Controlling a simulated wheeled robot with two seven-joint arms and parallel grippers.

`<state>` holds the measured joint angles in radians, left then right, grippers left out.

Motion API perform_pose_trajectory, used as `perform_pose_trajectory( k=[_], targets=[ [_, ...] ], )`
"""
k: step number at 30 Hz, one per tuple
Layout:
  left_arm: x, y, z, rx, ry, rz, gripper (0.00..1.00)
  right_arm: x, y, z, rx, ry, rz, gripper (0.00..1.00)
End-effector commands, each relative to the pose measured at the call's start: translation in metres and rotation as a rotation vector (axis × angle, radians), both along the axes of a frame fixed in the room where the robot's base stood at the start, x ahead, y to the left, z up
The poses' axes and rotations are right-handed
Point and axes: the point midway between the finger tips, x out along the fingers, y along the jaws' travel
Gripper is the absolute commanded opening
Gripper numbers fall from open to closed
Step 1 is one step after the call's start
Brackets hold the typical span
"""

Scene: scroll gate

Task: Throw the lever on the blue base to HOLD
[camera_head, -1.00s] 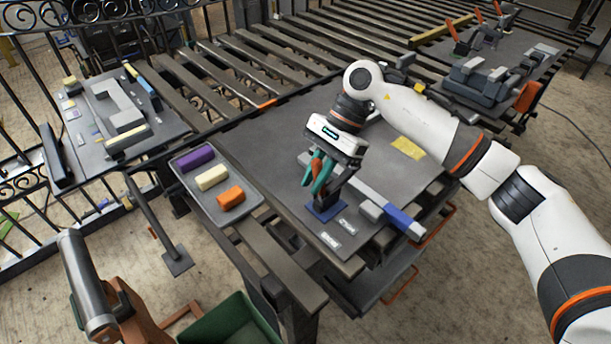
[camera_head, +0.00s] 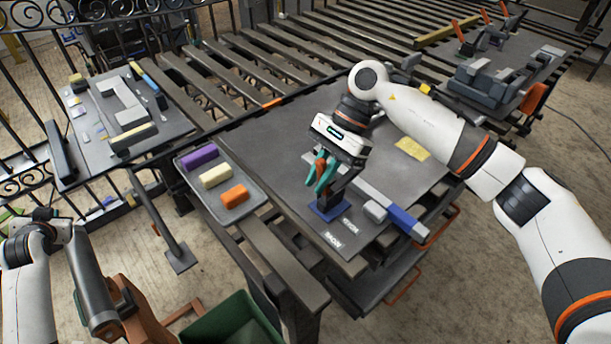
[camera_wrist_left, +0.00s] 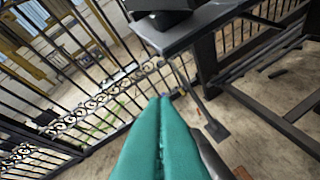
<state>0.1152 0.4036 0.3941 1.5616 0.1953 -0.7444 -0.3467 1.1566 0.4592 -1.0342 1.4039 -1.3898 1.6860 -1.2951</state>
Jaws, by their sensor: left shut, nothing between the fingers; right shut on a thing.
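The blue base (camera_head: 327,208) sits on the dark table, toward its front edge. My right gripper (camera_head: 318,178) is directly above it, with its teal fingers shut on the lever; an orange part of the lever (camera_head: 320,163) shows between them. The fingers hide much of the lever, so its exact tilt is hard to tell. Two small white labels lie on the table by the base, one in front (camera_head: 333,240) and one to the right (camera_head: 350,225); I cannot read them. My left gripper (camera_wrist_left: 160,105) is shut and empty, away from the table, over the floor and fence side.
A grey tray (camera_head: 247,205) with purple, cream and orange blocks stands left of the base. A yellow patch (camera_head: 412,149) is on the table. A green bin (camera_head: 232,322) stands on the floor in front.

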Motion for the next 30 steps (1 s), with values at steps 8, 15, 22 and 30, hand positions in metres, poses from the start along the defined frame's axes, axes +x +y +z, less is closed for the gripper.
perform_pose_trajectory(
  k=[8,15,22,30],
  targets=[
    [0.063,-0.208,0.132,0.222,-0.024,-0.628,0.0,0.001,0.0,0.001,0.0,-0.004,-0.002,0.0],
    [0.001,-0.391,0.202,0.586,-0.044,-1.262,0.0,0.001,-0.001,0.001,0.0,-0.004,-0.002,0.0],
    [-0.096,-0.481,0.209,0.943,-0.06,-1.737,0.0,0.001,-0.001,0.001,0.0,-0.004,-0.002,0.0],
    [-0.13,-0.504,0.199,1.069,-0.067,-1.896,0.0,0.001,-0.001,0.001,0.0,-0.004,-0.002,0.0]
  ],
)
